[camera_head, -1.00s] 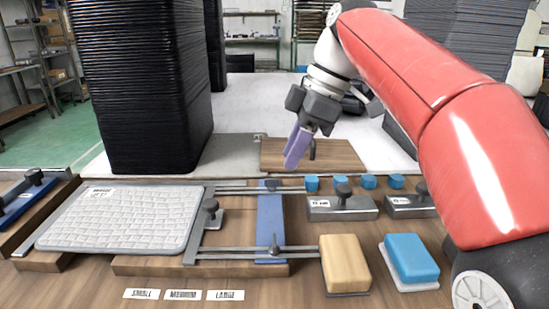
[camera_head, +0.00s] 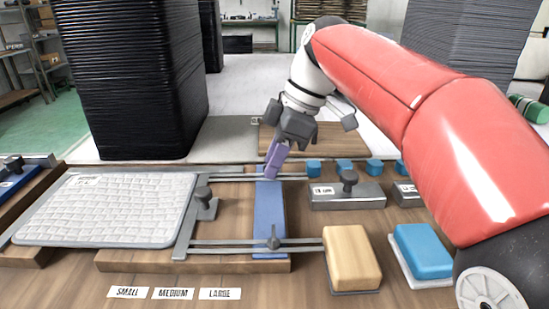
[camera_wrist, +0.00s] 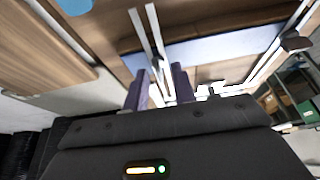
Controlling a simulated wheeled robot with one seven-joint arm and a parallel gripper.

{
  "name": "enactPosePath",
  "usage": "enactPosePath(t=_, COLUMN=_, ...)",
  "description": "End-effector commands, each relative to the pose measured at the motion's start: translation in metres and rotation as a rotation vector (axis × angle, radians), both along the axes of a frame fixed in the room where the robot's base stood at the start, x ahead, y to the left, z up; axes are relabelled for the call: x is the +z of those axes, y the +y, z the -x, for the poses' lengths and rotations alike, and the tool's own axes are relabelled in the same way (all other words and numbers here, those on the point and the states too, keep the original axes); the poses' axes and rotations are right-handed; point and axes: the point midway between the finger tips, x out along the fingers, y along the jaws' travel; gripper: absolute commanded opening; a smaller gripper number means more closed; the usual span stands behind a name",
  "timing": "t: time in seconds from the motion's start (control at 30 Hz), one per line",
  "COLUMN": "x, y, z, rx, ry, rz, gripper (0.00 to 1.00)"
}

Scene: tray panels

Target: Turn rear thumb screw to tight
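The blue slide bar (camera_head: 270,210) lies across the front and rear metal rails, right of the white textured panel (camera_head: 110,208). Its front thumb screw (camera_head: 273,240) is grey and stands on the front rail. My gripper (camera_head: 272,160) is over the rear end of the bar, pointing down, and hides the rear screw in the head view. In the wrist view my gripper (camera_wrist: 157,85) has its two purple fingers apart. The small dark rear thumb screw (camera_wrist: 157,63) shows between and just beyond the fingertips. Contact with it cannot be told.
A grey block with a dark knob (camera_head: 348,185) and several blue cylinders (camera_head: 344,166) stand to the right. A tan block (camera_head: 351,255) and a blue block (camera_head: 424,250) sit at front right. A tall black stack (camera_head: 130,80) rises behind the panel.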

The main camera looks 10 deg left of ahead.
Motion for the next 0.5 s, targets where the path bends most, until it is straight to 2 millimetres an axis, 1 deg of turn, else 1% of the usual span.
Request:
enactPosePath(t=0.13, x=0.0004, y=-0.0001, z=0.0, rx=0.0, ry=0.0, rz=0.0, gripper=0.27)
enactPosePath(t=0.17, x=0.0004, y=-0.0001, z=0.0, rx=0.0, ry=0.0, rz=0.0, gripper=0.24)
enactPosePath(t=0.33, x=0.0005, y=0.0, z=0.0, rx=0.0, ry=0.0, rz=0.0, gripper=0.02)
enactPosePath(t=0.37, x=0.0005, y=0.0, z=0.0001, rx=0.0, ry=0.0, rz=0.0, gripper=0.0)
enactPosePath(t=0.5, x=0.0005, y=0.0, z=0.0001, rx=0.0, ry=0.0, rz=0.0, gripper=0.0)
